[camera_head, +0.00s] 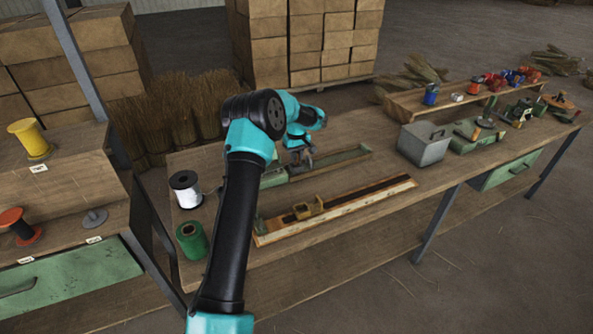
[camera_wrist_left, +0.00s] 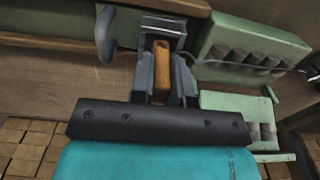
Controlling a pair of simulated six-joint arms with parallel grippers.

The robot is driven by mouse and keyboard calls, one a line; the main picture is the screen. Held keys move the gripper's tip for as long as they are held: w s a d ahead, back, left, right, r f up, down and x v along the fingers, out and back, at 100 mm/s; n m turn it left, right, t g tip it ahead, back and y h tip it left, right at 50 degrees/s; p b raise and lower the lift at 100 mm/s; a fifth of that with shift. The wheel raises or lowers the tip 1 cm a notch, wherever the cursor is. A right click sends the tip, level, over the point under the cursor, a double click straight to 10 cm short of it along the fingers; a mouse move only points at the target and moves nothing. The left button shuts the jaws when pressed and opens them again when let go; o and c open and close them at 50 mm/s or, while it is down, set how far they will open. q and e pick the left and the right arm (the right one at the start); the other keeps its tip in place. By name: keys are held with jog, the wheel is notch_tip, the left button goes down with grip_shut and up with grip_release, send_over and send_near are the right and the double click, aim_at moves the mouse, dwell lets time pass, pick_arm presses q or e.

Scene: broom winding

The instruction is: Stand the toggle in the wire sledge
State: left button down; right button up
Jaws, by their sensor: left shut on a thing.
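My left gripper (camera_head: 303,160) is over the green channel on the bench in the head view. In the left wrist view its dark fingers are shut on an orange-brown wooden toggle (camera_wrist_left: 161,66). A grey metal bracket (camera_wrist_left: 163,28), which looks like the wire sledge, lies just beyond the fingertips. I cannot tell whether the toggle touches it or sits in it. In the head view my gripper and arm hide the toggle. My right gripper is not in view.
A green slotted block (camera_wrist_left: 255,52) is close right of the fingers. The long green channel (camera_head: 345,157) runs along the bench. A wooden track with a brass-coloured block (camera_head: 308,208) lies in front. White (camera_head: 186,189) and green (camera_head: 192,240) spools stand left; a grey box (camera_head: 423,143) stands right.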

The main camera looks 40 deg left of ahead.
pick_arm(q)
jog(key=shift+f, duration=0.9)
jog(key=c, duration=1)
grip_release()
jog(key=shift+r, duration=0.1)
notch_tip(320, 180, up, 17)
jog(key=shift+r, duration=0.1)
jog(key=shift+d, duration=0.1)
